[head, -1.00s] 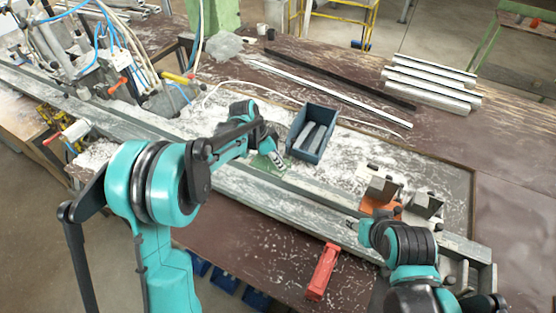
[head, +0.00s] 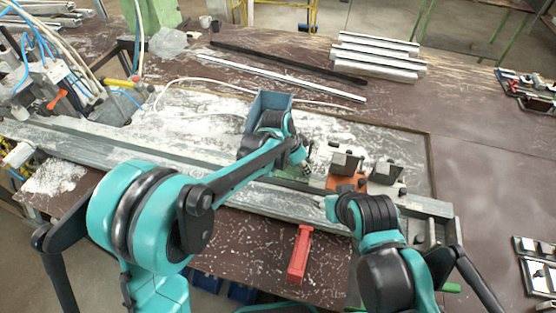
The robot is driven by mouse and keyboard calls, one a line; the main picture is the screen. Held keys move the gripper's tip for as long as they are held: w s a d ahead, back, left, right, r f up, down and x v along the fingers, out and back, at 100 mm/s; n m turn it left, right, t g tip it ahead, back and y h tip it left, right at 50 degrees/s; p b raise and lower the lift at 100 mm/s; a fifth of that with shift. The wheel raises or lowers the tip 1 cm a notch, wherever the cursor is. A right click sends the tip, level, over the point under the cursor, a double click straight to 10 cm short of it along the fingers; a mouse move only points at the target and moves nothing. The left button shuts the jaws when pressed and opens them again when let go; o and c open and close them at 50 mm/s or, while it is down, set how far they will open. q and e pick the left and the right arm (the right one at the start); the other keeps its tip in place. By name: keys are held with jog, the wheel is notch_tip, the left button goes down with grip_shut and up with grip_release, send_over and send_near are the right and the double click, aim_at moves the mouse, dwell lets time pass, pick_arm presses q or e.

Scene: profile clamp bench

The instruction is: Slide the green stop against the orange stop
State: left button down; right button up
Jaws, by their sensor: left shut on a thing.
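The green stop (head: 291,173) lies on the metal rail of the bench, mostly hidden behind my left arm and gripper. My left gripper (head: 305,165) is shut on the green stop. The orange stop (head: 345,183) sits further right along the rail, with grey metal clamp blocks on and beside it. The green stop is close to its left side; whether they touch is hard to tell. My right gripper (head: 327,204) is at the front of the rail, just below the orange stop. Its fingers are small and partly hidden, so its opening is unclear.
A blue bin (head: 268,102) stands behind my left gripper. A red handle (head: 300,254) sticks out at the front of the bench. Silver profiles (head: 378,58) lie at the back. Hoses and clamps (head: 50,80) crowd the left. The table at right is mostly clear.

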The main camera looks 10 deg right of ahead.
pick_arm(q)
jog(key=d, duration=0.1)
jog(key=s+d, duration=0.1)
jog(key=d, duration=0.1)
jog(key=s+d, duration=0.1)
jog(key=d, duration=0.1)
jog(key=shift+s, duration=0.1)
jog(key=c, duration=1.6)
grip_release()
jog(key=shift+d, duration=0.1)
jog(key=shift+r, duration=0.1)
jog(key=v, duration=1.1)
jog(key=shift+r, duration=0.4)
